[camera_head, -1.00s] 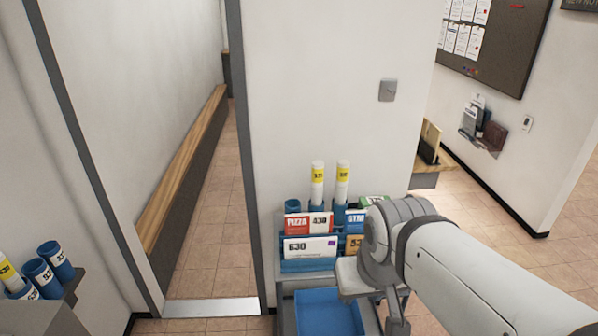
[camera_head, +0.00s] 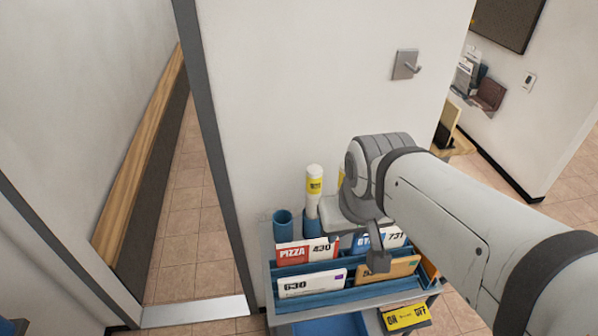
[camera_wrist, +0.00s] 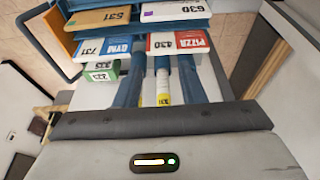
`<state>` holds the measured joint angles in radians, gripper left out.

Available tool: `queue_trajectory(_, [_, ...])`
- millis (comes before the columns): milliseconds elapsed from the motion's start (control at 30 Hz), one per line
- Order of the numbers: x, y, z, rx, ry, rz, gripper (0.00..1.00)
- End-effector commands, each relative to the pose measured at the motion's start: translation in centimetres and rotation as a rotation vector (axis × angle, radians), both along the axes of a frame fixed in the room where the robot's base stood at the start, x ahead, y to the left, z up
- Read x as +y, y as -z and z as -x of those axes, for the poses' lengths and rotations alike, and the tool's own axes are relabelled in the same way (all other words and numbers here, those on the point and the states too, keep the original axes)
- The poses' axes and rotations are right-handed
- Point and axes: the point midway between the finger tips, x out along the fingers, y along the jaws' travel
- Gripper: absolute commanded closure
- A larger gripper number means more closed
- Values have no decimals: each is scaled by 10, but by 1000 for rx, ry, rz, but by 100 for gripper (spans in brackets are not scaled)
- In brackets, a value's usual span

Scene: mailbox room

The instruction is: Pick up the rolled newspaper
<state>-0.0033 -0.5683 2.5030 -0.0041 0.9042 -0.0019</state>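A rolled newspaper (camera_head: 313,187), white with a yellow label, stands upright in a blue tube on the mail cart (camera_head: 292,311). A second one (camera_head: 341,178) stands just right of it, mostly hidden behind my wrist. My gripper (camera_head: 376,255) is over the cart, to the right of the first newspaper and in front of the tubes. In the wrist view, seen upside down, a white roll with a yellow label (camera_wrist: 163,98) shows between blue tubes, just beyond my gripper's dark edge.
An empty blue tube (camera_head: 284,224) stands left of the newspapers. Envelopes marked PIZZA (camera_head: 293,253) and 630 (camera_head: 311,284) fill the cart's front slots. A door opening is at left.

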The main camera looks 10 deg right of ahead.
Motion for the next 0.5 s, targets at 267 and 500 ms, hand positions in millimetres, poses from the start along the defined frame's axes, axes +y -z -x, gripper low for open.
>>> queue_trajectory(267, [0, -1, -2, 3, 1, 0, 55])
queue_trajectory(500, [-6, -7, -47, 56, 27, -8, 37])
